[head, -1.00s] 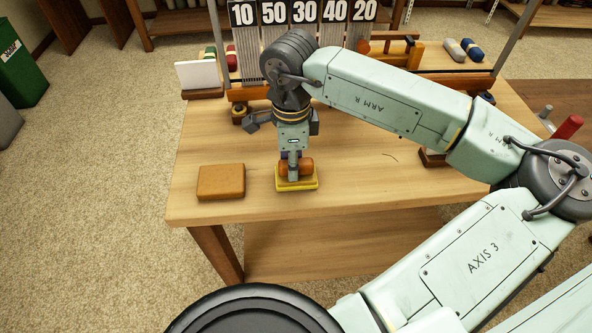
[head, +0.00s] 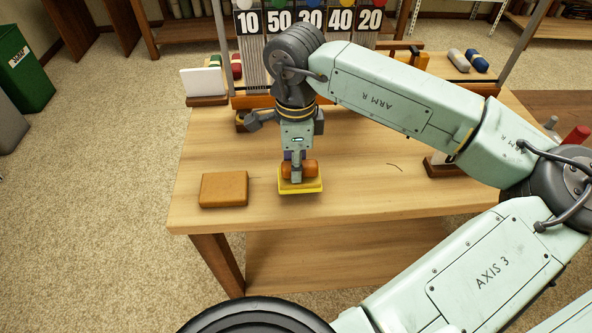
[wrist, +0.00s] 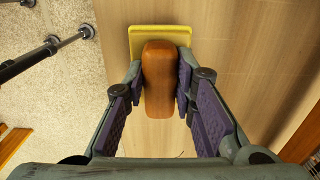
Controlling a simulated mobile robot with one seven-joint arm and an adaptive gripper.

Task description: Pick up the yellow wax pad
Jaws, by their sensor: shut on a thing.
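The yellow wax pad (head: 300,187) is a flat yellow slab with a rounded orange-brown grip on top. It is over the front part of the wooden table, to the right of a tan block. My gripper (head: 298,170) points down and is shut on the pad's brown grip. In the wrist view the grip lies between my two purple-padded fingers (wrist: 160,82), with the yellow slab (wrist: 160,30) showing beyond and beneath it. The pad looks level and seems slightly above the table, but the gap is hard to judge.
The tan block (head: 224,189) lies just left of the pad on the table (head: 400,190). Behind stands a loom with numbered cards (head: 310,22), and a white card in a holder (head: 203,82). The table right of the pad is mostly clear.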

